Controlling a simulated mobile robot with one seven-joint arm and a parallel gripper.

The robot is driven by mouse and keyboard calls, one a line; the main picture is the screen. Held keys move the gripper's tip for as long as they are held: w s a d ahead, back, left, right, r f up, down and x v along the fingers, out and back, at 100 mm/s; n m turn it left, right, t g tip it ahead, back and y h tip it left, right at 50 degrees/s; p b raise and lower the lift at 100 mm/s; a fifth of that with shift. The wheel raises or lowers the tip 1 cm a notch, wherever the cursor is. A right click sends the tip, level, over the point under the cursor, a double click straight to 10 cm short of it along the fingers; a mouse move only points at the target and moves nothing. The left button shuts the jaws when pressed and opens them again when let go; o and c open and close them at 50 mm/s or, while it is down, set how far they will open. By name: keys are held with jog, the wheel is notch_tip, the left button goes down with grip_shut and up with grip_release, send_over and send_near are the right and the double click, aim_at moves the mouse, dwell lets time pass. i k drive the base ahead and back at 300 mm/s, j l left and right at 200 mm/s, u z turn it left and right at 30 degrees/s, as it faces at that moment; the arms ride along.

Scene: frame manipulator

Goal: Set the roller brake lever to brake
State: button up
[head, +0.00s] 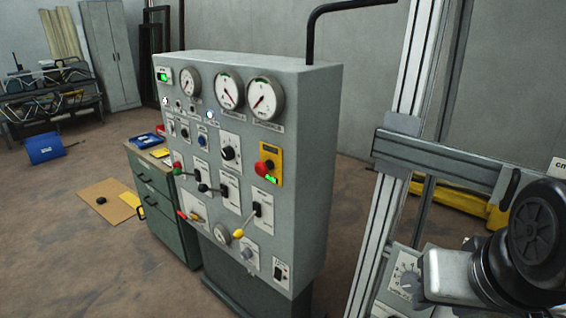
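A grey control cabinet (318,130) stands in the middle of the head view, its sloped face turned to the left. Several levers show on its lower face. One has a yellow knob (239,233), one a black knob (203,188), and one (180,171) a red and green end. A short red and yellow handle (190,215) is at the lower left. The labels are too small to read, so I cannot tell which is the roller brake lever or its setting. My gripper is not in view.
A red mushroom button (264,167) sits on a yellow plate, below round gauges (265,99). A green drawer cabinet (167,210) adjoins the panel's left side. A metal frame post (392,160) and a black round part (535,235) fill the right. Floor at the left foreground is clear.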

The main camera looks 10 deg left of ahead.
aim_at(203, 189)
jog(key=u, duration=1.35)
jog(key=i+j+z, duration=0.25)
jog(key=i+j, duration=0.5)
jog(key=i, duration=0.25)
jog(key=i+j+z, duration=0.3)
jog(key=i+j, duration=0.65)
